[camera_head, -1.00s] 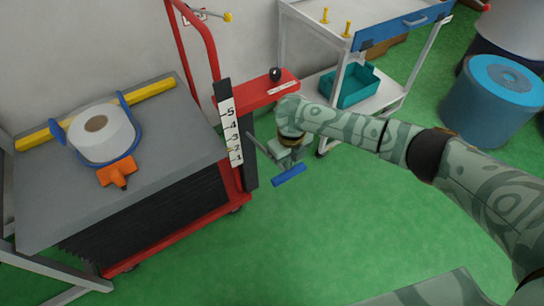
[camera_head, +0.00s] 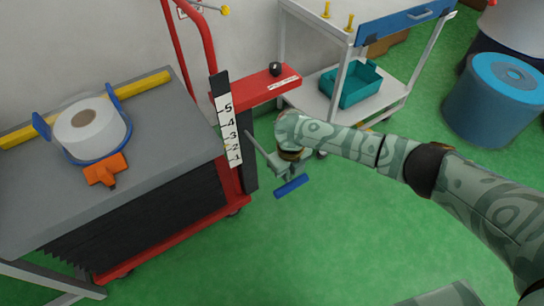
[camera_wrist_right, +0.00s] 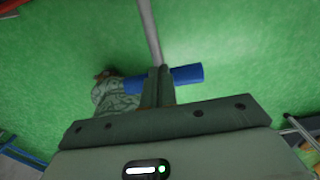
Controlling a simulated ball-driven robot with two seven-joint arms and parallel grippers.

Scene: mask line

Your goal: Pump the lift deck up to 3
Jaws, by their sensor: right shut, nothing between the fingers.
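The lift deck (camera_head: 150,160) is a grey top over black bellows on a red trolley at the left. A black-and-white scale (camera_head: 230,128) numbered 1 to 5 stands at its right corner. A small yellow mark shows near the 2. A grey pump lever with a blue handle (camera_head: 291,186) sticks out to the right of the trolley. My right gripper (camera_head: 287,179) is at the handle, shut and empty. In the right wrist view the shut fingers (camera_wrist_right: 158,72) overlap the blue handle (camera_wrist_right: 188,75); contact is unclear. My left gripper is out of view.
On the deck lie a white roll (camera_head: 92,128) in a blue holder, an orange part (camera_head: 105,170) and a yellow bar (camera_head: 85,110). Behind are a red shelf (camera_head: 255,88) and a white cart with a teal bin (camera_head: 350,85). A blue drum (camera_head: 490,100) stands right. Green floor is clear in front.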

